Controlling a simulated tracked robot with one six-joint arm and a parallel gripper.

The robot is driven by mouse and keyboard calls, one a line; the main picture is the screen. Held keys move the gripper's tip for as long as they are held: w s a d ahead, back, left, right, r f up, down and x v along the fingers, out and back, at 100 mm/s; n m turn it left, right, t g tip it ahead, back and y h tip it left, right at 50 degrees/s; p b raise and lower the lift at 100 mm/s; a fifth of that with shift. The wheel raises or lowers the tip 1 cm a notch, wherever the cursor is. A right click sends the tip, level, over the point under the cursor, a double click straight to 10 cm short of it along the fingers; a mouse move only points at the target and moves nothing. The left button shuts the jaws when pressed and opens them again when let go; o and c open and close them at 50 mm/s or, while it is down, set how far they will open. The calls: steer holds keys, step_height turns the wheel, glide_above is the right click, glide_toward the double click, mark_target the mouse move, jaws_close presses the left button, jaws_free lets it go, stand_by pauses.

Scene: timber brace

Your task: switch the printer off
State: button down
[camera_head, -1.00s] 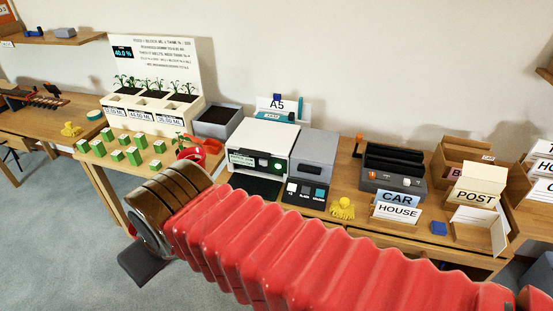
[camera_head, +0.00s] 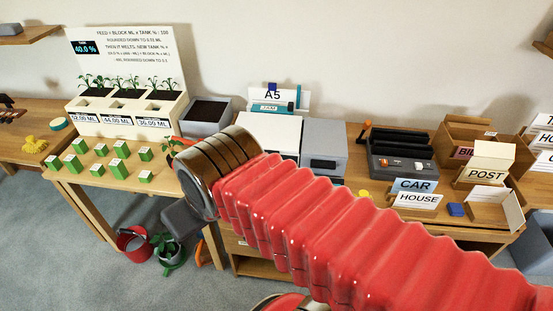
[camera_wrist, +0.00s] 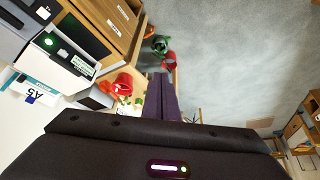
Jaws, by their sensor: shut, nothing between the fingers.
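The printer (camera_head: 268,130) is a white box on the long table in the head view, with an A5 sign behind it. My red arm hides its front there. In the wrist view the printer (camera_wrist: 66,58) is at the upper left, turned on its side, with a round green lit button (camera_wrist: 48,42) on its dark front panel. My gripper (camera_wrist: 161,80) is shut and empty in the wrist view. Its dark fingers point over the floor gap, to the right of the printer and apart from it. In the head view the fingertips are not clearly seen.
A grey box unit (camera_head: 324,148) stands beside the printer. Planters (camera_head: 128,110) and several green blocks (camera_head: 103,150) are at left. A black-topped device (camera_head: 400,150) and card holders (camera_head: 415,193) are at right. A red bucket (camera_head: 135,243) stands on the floor.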

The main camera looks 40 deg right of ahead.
steer(key=shift+w, duration=0.1)
stand_by(0.3)
steer(key=w+d+f+m+t+h, duration=0.2)
steer(key=w+d+f, duration=0.4)
steer(key=w+d, duration=0.35)
steer(key=w+d+f+m+t+h, duration=0.1)
steer(key=w+d+f+t+h, duration=0.1)
steer(key=w+d+f, duration=0.55)
steer(key=d+f+m+t+y, duration=0.1)
steer(key=d+f+t, duration=0.1)
steer(key=d+f, duration=0.65)
steer(key=s+d+f+m+t+y, duration=0.1)
steer(key=s+d+f+m+t, duration=0.1)
steer(key=s+f+m+t, duration=0.1)
steer(key=shift+s+d+f+m+t, duration=0.4)
steer(key=shift+s+m+t, duration=0.45)
steer(key=shift+s, duration=0.35)
steer(key=shift+w+d, duration=0.1)
steer(key=shift+w+d, duration=0.85)
steer(key=shift+d, duration=0.25)
steer(key=shift+w+d, duration=0.9)
steer(key=shift+d, duration=0.25)
steer(key=shift+w+d, duration=0.85)
steer(key=shift+d, duration=0.25)
